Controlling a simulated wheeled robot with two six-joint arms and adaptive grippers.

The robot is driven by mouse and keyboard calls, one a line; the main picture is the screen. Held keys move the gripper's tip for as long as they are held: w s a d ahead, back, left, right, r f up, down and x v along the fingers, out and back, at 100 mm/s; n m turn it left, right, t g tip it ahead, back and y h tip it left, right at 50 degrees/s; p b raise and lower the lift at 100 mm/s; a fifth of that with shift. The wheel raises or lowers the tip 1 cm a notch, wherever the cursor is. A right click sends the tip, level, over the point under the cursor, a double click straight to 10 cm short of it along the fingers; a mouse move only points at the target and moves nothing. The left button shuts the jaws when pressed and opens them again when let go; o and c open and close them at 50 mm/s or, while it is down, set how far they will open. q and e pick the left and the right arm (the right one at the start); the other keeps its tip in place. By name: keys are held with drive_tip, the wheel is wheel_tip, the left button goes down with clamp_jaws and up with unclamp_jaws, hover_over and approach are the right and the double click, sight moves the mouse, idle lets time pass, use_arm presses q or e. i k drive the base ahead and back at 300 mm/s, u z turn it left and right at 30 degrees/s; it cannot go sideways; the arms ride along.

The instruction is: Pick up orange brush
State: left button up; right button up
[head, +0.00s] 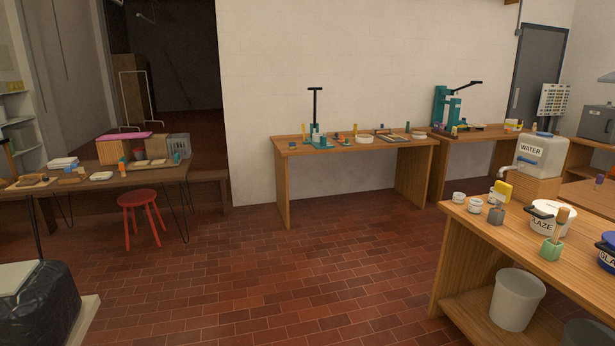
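I cannot make out an orange brush for certain. A tan, brush-like handle (559,222) stands upright in a green cup (551,251) on the right wooden table (465,225). Small upright orange-yellow items (303,129) stand on the middle wooden table (300,146), too small to identify. Neither of my grippers is in view.
A red stool (139,200) stands before the left table. A black bag-covered bin (40,305) is at the lower left. A grey bucket (517,299) sits on the right table's lower shelf. The brick floor (290,275) is clear in the middle.

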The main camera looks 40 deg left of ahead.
sight(121, 164)
drive_tip(key=u, duration=2.05)
drive_tip(key=i, duration=3.8)
drive_tip(key=u, duration=0.85)
